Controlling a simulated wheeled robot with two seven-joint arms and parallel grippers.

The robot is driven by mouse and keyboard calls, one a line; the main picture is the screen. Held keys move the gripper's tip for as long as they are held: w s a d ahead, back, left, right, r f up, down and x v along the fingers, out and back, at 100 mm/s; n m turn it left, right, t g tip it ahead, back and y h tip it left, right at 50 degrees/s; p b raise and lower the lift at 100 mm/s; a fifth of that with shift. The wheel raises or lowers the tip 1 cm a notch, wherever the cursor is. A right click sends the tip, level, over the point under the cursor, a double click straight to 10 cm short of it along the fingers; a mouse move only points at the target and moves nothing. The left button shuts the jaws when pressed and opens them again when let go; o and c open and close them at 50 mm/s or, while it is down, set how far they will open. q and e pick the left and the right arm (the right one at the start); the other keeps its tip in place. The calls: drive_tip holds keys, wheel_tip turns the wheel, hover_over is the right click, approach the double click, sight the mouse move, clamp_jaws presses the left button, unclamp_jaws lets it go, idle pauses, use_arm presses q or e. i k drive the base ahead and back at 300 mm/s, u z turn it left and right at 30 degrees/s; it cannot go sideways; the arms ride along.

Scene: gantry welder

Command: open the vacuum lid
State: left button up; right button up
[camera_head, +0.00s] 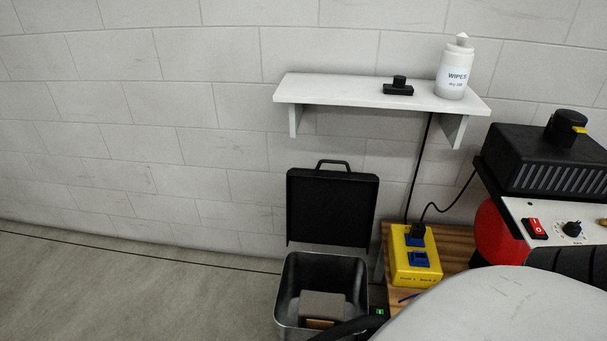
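A square metal bin (286,308) stands on the floor at the lower middle. A black lid (332,207) with a loop handle (333,164) on top stands upright at its back edge, so the bin is open. A grey block (322,305) is inside the bin. I cannot tell for sure whether this bin is the vacuum. On the right is a red rounded body (497,236) beside a white control panel with a red switch (535,228) and a black knob (572,229). Neither of my grippers can be made out.
A white wall shelf (335,89) holds a black fitting (398,86) and a wipes bottle (454,70). A yellow socket box (416,256) with cables sits on a wooden top (454,243). A black vented box (545,158) is at right. The floor (130,290) at left is clear.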

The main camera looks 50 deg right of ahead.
sight(324, 207)
drive_tip(key=u, duration=0.55)
drive_tip(key=i, duration=0.7)
drive_tip(key=z, duration=0.5)
drive_tip(key=i, duration=1.8)
drive_tip(key=z, duration=1.8)
drive_tip(key=i, duration=0.8)
drive_tip(key=z, duration=0.8)
